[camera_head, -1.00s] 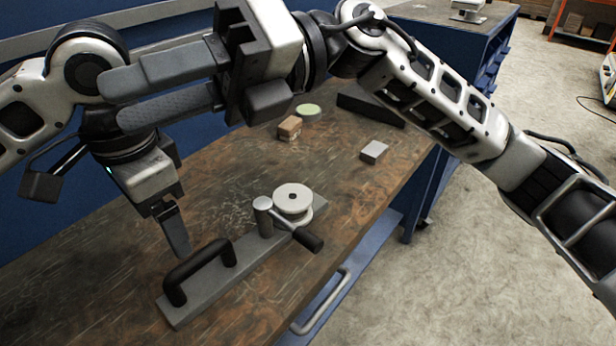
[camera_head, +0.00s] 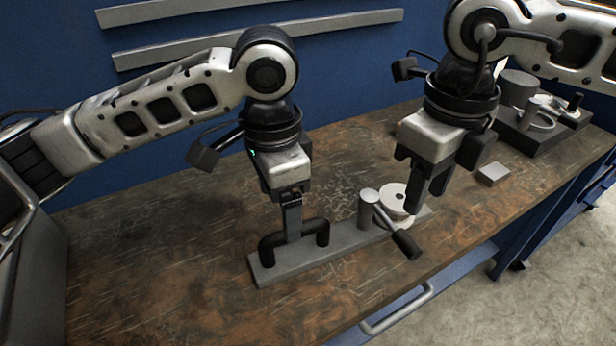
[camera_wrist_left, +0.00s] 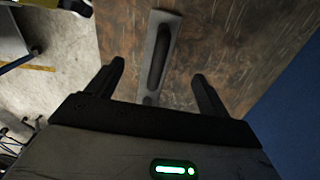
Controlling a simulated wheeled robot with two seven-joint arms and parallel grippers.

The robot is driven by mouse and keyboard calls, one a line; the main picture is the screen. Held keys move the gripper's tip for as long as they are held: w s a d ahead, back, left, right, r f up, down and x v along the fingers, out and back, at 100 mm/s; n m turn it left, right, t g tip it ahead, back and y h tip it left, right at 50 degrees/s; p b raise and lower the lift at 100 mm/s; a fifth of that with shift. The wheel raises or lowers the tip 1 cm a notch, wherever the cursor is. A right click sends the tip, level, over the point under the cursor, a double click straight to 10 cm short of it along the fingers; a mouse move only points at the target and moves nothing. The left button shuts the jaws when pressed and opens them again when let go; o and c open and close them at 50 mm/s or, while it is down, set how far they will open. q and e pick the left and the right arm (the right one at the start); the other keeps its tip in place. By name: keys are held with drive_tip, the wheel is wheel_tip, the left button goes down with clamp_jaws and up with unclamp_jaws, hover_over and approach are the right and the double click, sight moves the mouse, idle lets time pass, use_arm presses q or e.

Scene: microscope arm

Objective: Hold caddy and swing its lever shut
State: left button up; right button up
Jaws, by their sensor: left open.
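The caddy is a long grey bar (camera_head: 345,242) on the wooden bench, with a black arched handle (camera_head: 322,228) at its left end. At its right end stand a grey post (camera_head: 368,207) and a pale round disc (camera_head: 393,205). The lever, with a black grip (camera_head: 407,244), slants from the post toward the front edge, away from the disc. My left gripper (camera_head: 293,230) points down at the handle; in the left wrist view (camera_wrist_left: 158,80) its fingers are open, the handle (camera_wrist_left: 160,55) between and beyond them. My right gripper (camera_head: 426,205) hangs above and behind the lever grip, fingers apart and empty.
A small grey block (camera_head: 493,173) lies right of my right gripper. A dark fixture with grey cylinders (camera_head: 540,120) stands at the far right. The bench top (camera_head: 150,260) is clear at the left. A drawer handle (camera_head: 398,308) sticks out at the front.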

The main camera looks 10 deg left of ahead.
sight(283, 257)
use_arm(q)
wheel_tip(283, 257, down, 12)
drive_tip(key=shift+f, duration=0.25)
idle(0.3)
drive_tip(key=c, duration=1.5)
drive_tip(key=shift+c, duration=0.4)
use_arm(e)
clamp_jaws()
drive_tip(key=m+y, duration=0.1)
drive_tip(key=m, duration=0.5)
drive_tip(key=s+a+m+g+y, duration=0.1)
drive_tip(key=m, duration=0.6)
drive_tip(key=r+m+g+y, duration=0.1)
drive_tip(key=m, duration=0.6)
drive_tip(key=shift+s+a, duration=0.2)
drive_tip(key=shift+a, duration=0.2)
